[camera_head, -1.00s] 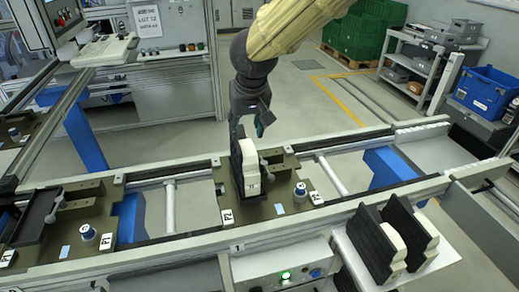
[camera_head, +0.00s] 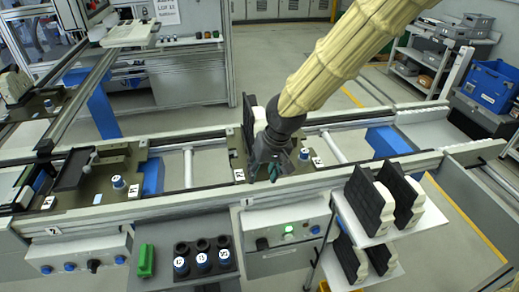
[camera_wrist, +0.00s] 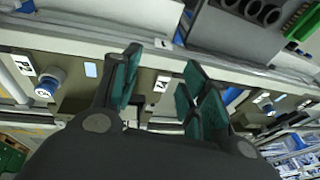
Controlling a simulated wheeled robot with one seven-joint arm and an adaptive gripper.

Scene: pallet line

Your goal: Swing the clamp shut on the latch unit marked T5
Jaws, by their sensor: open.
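My gripper (camera_head: 264,174) is open and empty over the near side of the middle pallet. Its teal fingertips (camera_wrist: 160,78) stand apart in the wrist view, with nothing between them. The middle pallet (camera_head: 318,154) carries a black plate (camera_head: 248,122) with a pale block (camera_head: 260,118), partly hidden by my arm. A white-topped blue knob (camera_head: 304,154) stands right of my gripper; a similar knob shows in the wrist view (camera_wrist: 47,84). On the left pallet (camera_head: 122,160) are a lever clamp (camera_head: 92,158) and another blue knob (camera_head: 118,182). I cannot read a T5 mark on any unit.
A conveyor rail (camera_head: 180,208) runs along the near side. In front are a holder with three dark cups (camera_head: 202,250), a green block (camera_head: 146,260) and a control box with a green light (camera_head: 288,232). A shelf with black plates and pale blocks (camera_head: 370,200) stands right.

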